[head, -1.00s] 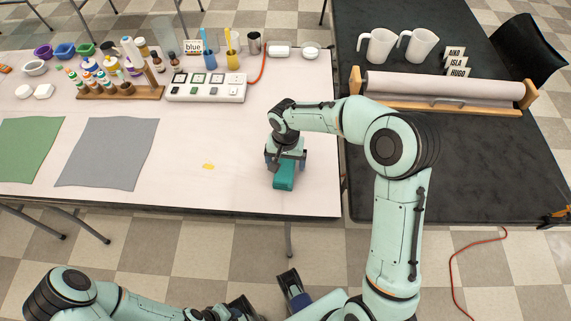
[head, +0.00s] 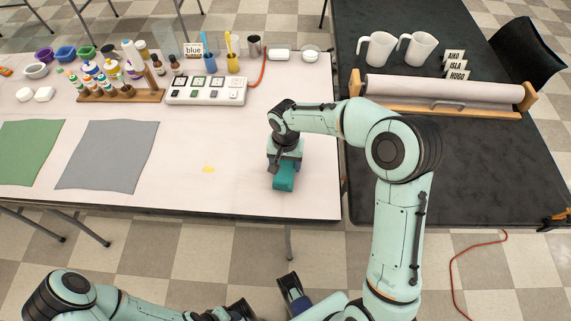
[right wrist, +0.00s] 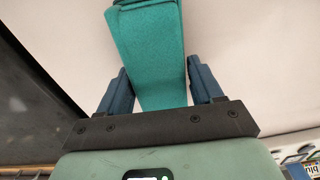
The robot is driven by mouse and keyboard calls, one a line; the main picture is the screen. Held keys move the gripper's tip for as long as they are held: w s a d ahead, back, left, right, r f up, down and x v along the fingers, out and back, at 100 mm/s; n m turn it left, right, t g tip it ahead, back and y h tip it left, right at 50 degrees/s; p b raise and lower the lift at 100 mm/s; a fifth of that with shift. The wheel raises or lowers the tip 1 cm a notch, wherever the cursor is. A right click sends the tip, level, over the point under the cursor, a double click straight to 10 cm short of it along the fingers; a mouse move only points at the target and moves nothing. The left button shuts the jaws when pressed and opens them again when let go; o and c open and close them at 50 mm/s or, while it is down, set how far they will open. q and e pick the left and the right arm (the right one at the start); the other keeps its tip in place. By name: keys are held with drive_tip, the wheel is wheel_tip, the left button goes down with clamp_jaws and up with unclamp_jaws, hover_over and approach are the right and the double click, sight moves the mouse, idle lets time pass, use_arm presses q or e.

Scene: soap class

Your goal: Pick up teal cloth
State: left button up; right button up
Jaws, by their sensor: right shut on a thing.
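The teal cloth (head: 284,181) is a small folded bundle at the right front part of the white table. My right gripper (head: 285,166) comes down over it from above and is shut on it. In the right wrist view the cloth (right wrist: 150,45) runs between the two dark blue fingers of the gripper (right wrist: 159,88). I cannot tell whether the cloth touches the table. My left gripper (head: 292,290) is low in the head view, off the table's front edge, only partly seen. Its opening is unclear.
A yellow spot (head: 208,169) lies left of the cloth. Grey (head: 107,155) and green (head: 28,152) sheets lie further left. A white tray (head: 206,91), bottles and cups stand behind. A black table (head: 440,170) with a paper roll (head: 445,87) adjoins at the right.

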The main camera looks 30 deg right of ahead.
sight(285, 162)
wheel_tip(285, 162, up, 19)
drive_tip(key=p, duration=0.2)
drive_tip(key=shift+f, duration=0.2)
drive_tip(key=shift+o, duration=0.9)
drive_tip(key=shift+c, duration=0.4)
drive_tip(key=shift+f, duration=0.15)
